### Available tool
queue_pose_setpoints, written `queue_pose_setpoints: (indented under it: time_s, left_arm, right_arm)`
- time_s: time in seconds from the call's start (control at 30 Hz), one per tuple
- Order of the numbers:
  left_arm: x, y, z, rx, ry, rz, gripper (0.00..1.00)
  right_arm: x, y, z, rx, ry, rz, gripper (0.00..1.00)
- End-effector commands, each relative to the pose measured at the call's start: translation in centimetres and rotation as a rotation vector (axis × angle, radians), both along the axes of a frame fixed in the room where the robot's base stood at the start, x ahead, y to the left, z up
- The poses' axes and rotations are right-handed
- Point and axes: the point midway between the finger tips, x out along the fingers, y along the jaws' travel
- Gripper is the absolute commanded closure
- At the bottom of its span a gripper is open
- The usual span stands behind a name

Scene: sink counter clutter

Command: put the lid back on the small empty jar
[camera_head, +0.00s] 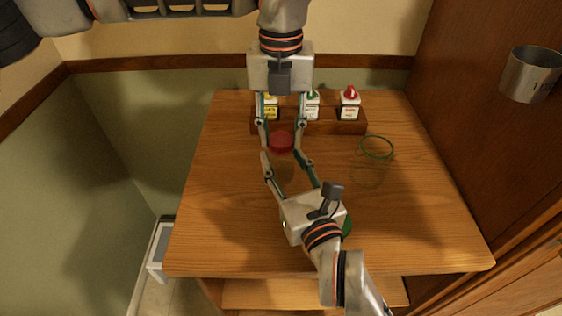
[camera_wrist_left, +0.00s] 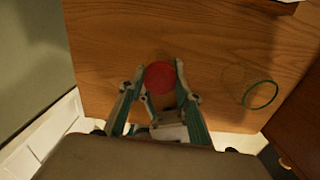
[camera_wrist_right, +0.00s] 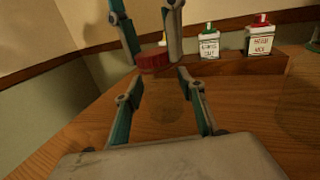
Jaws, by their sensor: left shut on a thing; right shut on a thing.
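A red round lid (camera_head: 281,139) is between the fingertips of my left gripper (camera_head: 281,143), which reaches in from the top of the head view and is shut on it. The lid also shows in the left wrist view (camera_wrist_left: 159,77) and the right wrist view (camera_wrist_right: 153,61). My right gripper (camera_head: 282,157) comes from below, shut on a clear small jar (camera_head: 285,170) that is very faint between its fingers. The lid appears over or at the jar's mouth; I cannot tell whether they touch. The jar's outline is hardly visible.
A wooden rack (camera_head: 337,127) with several labelled bottles, one red-capped (camera_head: 350,104), stands behind. A clear vessel with a green rim (camera_head: 377,147) stands to the right. A green round thing (camera_head: 347,226) is partly under my right gripper. A metal cup (camera_head: 531,74) is at far right. The table's left side is clear.

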Motion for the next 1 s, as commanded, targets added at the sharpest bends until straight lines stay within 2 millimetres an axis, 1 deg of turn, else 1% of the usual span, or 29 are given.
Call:
queue_pose_setpoints:
  time_s: [0.1,1.0]
  left_arm:
    - [0.06,0.04,0.03,0.002,-0.003,-0.218,0.92]
    - [-0.01,0.02,-0.12,0.001,-0.001,-1.905,0.92]
  right_arm:
    - [-0.02,0.02,-0.02,0.000,0.000,0.000,1.00]
    - [-0.01,0.01,-0.02,0.000,0.000,0.000,1.00]
